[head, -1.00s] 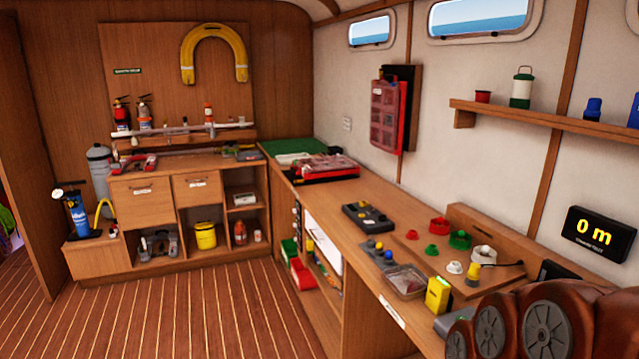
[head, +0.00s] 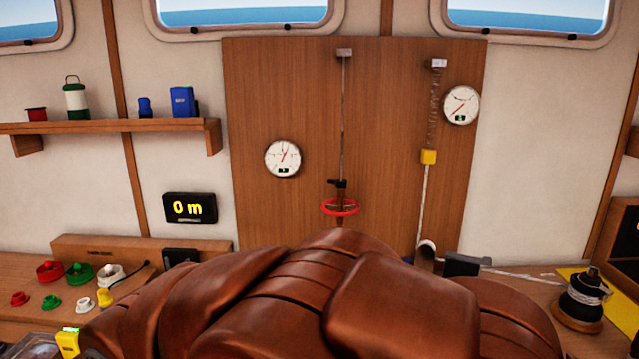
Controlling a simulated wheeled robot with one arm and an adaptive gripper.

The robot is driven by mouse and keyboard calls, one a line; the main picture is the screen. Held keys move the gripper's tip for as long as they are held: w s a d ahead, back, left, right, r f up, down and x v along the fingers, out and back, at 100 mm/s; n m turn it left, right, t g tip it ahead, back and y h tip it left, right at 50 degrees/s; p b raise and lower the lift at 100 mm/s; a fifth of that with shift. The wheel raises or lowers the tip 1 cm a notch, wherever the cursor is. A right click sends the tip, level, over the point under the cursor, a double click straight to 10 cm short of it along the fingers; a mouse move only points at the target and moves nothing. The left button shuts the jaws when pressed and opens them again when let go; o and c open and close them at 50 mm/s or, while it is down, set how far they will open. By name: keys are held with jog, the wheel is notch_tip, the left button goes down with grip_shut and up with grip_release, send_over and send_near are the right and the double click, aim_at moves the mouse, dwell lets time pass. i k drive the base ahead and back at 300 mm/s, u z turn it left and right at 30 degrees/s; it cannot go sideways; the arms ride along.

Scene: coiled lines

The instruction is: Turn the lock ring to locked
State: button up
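No part is clearly marked as the lock ring, and no locked mark can be read. Round fittings stand on the bench at the left: a red ring-like socket (head: 50,271), a green one (head: 79,273) and a white one (head: 110,276). Loose red (head: 20,299), green (head: 51,304) and white (head: 84,304) caps lie in front of them. A yellow-topped plug (head: 104,298) stands beside the white socket. A red handwheel (head: 340,207) sits on a vertical rod at the wooden panel.
A display (head: 189,208) reads 0 m. A rope-wound winch (head: 582,300) stands at the right. A shelf (head: 100,126) juts out at the left.

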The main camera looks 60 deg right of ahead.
aim_at(338, 185)
jog(key=z, duration=1.35)
jog(key=k, duration=0.7)
jog(key=u, duration=0.95)
jog(key=i, duration=0.5)
jog(key=z, duration=0.05)
